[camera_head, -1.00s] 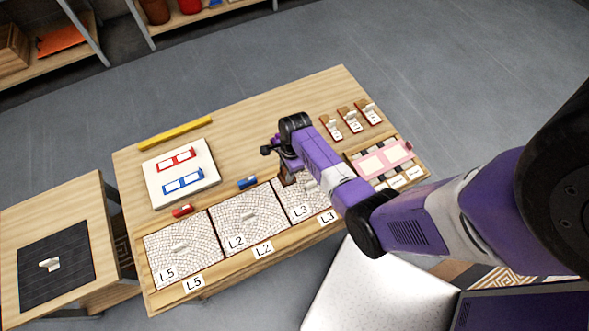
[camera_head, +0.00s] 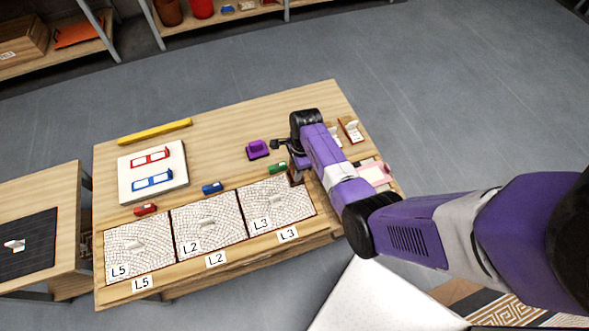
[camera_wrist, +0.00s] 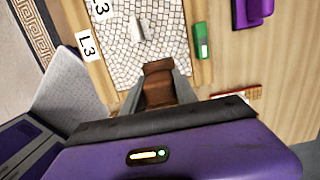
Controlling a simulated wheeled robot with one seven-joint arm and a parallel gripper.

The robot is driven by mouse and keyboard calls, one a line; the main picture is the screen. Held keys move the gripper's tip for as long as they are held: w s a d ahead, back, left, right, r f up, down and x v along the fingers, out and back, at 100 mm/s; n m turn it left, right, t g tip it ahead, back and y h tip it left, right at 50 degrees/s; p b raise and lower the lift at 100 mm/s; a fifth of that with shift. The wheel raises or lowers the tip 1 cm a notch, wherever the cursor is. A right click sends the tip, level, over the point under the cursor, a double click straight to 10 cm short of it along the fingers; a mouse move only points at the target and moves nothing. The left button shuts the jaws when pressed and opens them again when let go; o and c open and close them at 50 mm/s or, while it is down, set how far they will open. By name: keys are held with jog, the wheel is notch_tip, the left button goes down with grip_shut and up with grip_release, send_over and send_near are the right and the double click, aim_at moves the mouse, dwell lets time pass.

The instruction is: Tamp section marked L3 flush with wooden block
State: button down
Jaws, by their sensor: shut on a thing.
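The section marked L3 (camera_head: 288,208) is a pale mosaic panel at the right end of a row of three on the table. A small light raised piece stands out near its middle; it also shows in the wrist view (camera_wrist: 137,30). My gripper (camera_wrist: 158,88) is shut on a brown wooden block (camera_wrist: 158,70). The block is at the panel's right edge in the head view. I cannot tell whether it touches the panel. In the head view the gripper's fingers are mostly hidden by my arm.
A green object (camera_head: 277,168) and a purple object (camera_head: 257,150) are behind L3. A white board (camera_head: 135,193) lies at the back left. The table's back middle is clear.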

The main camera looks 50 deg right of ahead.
jog(key=shift+f+b, duration=2.5)
jog(key=shift+f, duration=0.25)
jog(key=shift+f, duration=0.3)
jog(key=shift+s+f+b, duration=0.1)
jog(key=shift+f+b, duration=0.35)
jog(key=shift+f, duration=0.05)
jog(key=shift+r, duration=0.15)
notch_tip(320, 180, up, 7)
jog(key=p, duration=0.7)
dwell(0.6)
